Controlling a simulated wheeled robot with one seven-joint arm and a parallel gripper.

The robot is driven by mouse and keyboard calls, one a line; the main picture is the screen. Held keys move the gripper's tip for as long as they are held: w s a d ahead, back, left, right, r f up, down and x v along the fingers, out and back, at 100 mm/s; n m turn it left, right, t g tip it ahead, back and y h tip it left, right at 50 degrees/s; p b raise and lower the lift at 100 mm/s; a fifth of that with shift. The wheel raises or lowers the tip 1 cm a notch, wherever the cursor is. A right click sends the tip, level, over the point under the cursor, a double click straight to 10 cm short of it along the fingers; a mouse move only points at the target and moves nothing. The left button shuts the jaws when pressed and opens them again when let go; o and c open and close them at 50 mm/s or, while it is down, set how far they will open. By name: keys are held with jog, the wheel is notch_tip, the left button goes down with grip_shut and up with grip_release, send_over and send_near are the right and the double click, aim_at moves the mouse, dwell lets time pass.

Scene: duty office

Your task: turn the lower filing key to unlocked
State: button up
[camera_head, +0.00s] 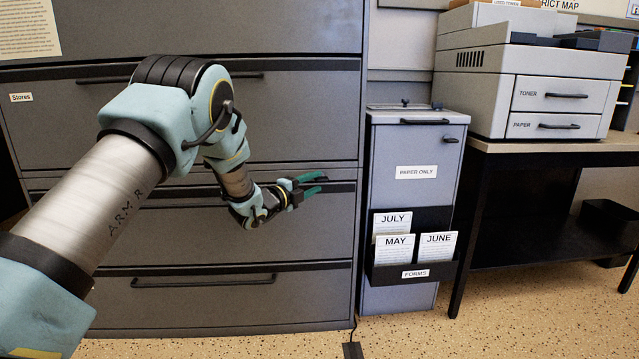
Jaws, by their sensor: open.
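A grey filing cabinet (180,230) with wide drawers fills the left and middle of the view. My gripper (320,184) reaches in front of the right part of its lower section, near the dark strip along a drawer's top edge. Its green fingers point right and stand a little apart, with nothing seen between them. I cannot make out the lower filing key; it may be hidden behind my gripper or too small to tell. I cannot tell whether my fingers touch the cabinet.
A grey "PAPER ONLY" bin (416,150) stands right of the cabinet, with a black forms holder (440,272) on its front. A printer (540,90) sits on a dark-legged table (560,146) at the right. The speckled floor (500,320) in front is mostly clear.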

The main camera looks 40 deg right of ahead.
aim_at(318, 182)
jog(key=shift+w+d, duration=0.1)
jog(key=shift+d, duration=1.7)
grip_shut()
